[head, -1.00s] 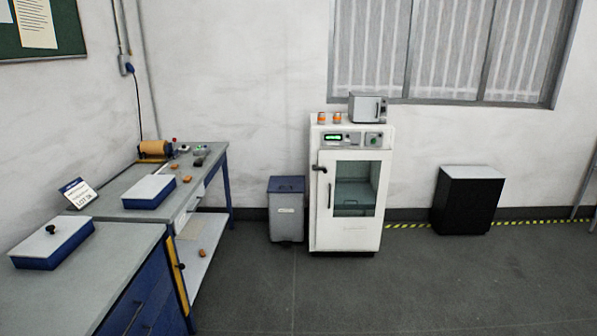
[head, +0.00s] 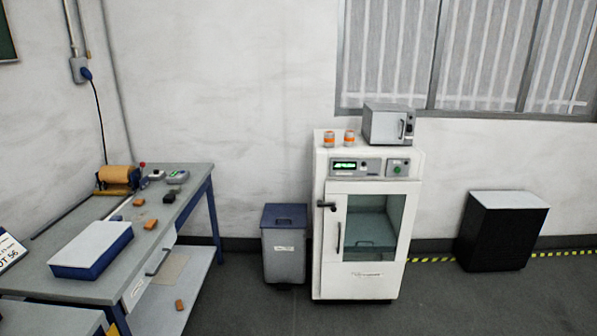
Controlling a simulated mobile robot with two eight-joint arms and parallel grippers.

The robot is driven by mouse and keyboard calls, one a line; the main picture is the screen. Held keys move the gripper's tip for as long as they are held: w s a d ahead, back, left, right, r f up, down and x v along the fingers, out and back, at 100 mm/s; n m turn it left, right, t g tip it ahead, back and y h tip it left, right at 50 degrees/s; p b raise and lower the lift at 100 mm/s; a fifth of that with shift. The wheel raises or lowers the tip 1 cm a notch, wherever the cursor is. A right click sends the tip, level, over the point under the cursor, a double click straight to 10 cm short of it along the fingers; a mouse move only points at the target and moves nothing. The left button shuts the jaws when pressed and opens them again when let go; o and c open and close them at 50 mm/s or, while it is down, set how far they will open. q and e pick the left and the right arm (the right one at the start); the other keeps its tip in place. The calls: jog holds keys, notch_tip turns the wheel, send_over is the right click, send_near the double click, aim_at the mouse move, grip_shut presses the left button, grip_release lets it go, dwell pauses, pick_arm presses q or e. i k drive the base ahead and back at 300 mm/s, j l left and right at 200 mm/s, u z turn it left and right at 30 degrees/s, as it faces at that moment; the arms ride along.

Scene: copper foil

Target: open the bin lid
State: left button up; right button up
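A grey bin with a blue lid (head: 285,215) stands on the floor against the back wall. Its grey body (head: 284,258) carries a small white label on the front. The lid looks shut. The bin is between the workbench on the left and the white oven cabinet on the right, ahead of me and some distance away. Neither of my grippers shows in the head view.
A workbench (head: 60,260) with a blue-and-white box (head: 92,249) and small parts runs along the left. A white cabinet (head: 328,240) stands close to the bin's right. A black box-like unit (head: 497,240) is farther right. The floor before the bin is clear.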

aim_at(275, 215)
jog(key=i+u, duration=0.1)
jog(key=i, duration=0.7)
jog(key=i+l+u, duration=0.1)
jog(key=i, duration=0.7)
jog(key=i+u, duration=0.45)
jog(key=i, duration=1.1)
jog(key=i+j+z, duration=0.1)
jog(key=i, duration=0.35)
jog(key=i+j+z, duration=0.1)
jog(key=i, duration=0.3)
